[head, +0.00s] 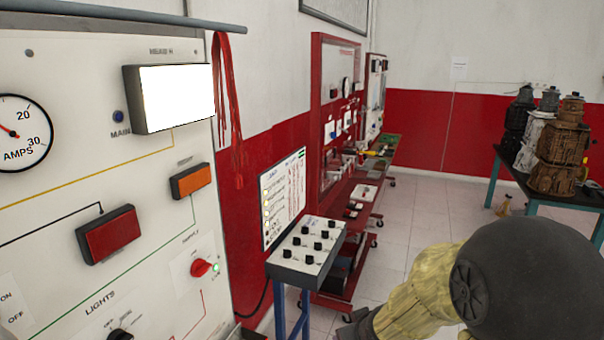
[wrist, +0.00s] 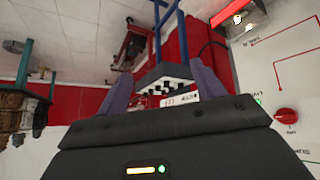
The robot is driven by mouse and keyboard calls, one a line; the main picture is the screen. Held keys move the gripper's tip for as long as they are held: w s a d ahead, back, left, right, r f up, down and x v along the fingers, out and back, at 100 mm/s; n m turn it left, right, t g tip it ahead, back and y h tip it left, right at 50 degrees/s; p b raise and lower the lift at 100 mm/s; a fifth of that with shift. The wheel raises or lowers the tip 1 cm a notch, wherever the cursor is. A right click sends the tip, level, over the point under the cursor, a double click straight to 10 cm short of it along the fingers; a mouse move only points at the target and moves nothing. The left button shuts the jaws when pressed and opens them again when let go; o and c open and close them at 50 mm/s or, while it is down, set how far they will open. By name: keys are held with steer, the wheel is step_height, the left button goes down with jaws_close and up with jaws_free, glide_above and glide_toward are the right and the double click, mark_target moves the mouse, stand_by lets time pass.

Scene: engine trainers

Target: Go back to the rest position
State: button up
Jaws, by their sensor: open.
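My gripper (wrist: 157,98) shows in the wrist view with its two fingers spread apart and nothing between them. The wrist picture is turned upside down. In the head view part of my arm shows at the lower right, and the gripper's fingers cannot be made out there. A white trainer panel (head: 60,180) fills the left of the head view. It carries an ammeter, a lit white lamp (head: 171,97), a red lamp (head: 108,234), an orange lamp (head: 190,181) and a red knob (head: 201,267). The red knob (wrist: 286,115) also shows in the wrist view, apart from the gripper.
A small stand (head: 306,252) with several black knobs and an upright board (head: 283,198) is beyond the panel. Red trainer benches (head: 330,130) line the wall. A table (head: 560,197) with engine parts (head: 557,150) stands at the right. The tiled floor (head: 440,205) between is clear.

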steer(key=s+d+m+g, duration=0.1)
steer(key=s+m+g, duration=0.1)
steer(key=s, duration=0.5)
steer(key=s+d+m+g+h, duration=0.1)
steer(key=s+d+g, duration=0.1)
steer(key=s, duration=0.6)
steer(key=shift+d+f+m+g, duration=0.2)
steer(key=shift+f+m+g, duration=0.2)
